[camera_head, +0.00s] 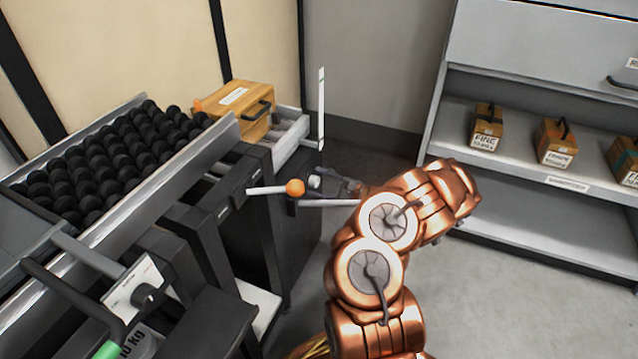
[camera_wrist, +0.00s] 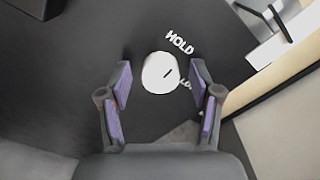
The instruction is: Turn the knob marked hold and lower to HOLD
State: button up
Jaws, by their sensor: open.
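The word HOLD (camera_wrist: 180,42) is printed above right of the knob. A second word beginning LO (camera_wrist: 186,84) is partly hidden by the right finger. My gripper (camera_wrist: 160,66) is open, with its purple-padded fingers on either side of the knob; I cannot tell if they touch it. In the head view my gripper (camera_head: 345,187) faces the small white knob (camera_head: 315,182) at the dark cabinet's end.
A lever with an orange ball (camera_head: 295,187) stands close to my gripper. A white upright post (camera_head: 321,105) rises behind it. A wooden box (camera_head: 238,105) sits on the roller table's (camera_head: 205,148) far end. A shelf (camera_head: 545,180) with wooden boxes stands right; the floor between is clear.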

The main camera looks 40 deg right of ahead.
jog(key=v, duration=1.2)
jog(key=shift+a, duration=0.1)
dwell(0.4)
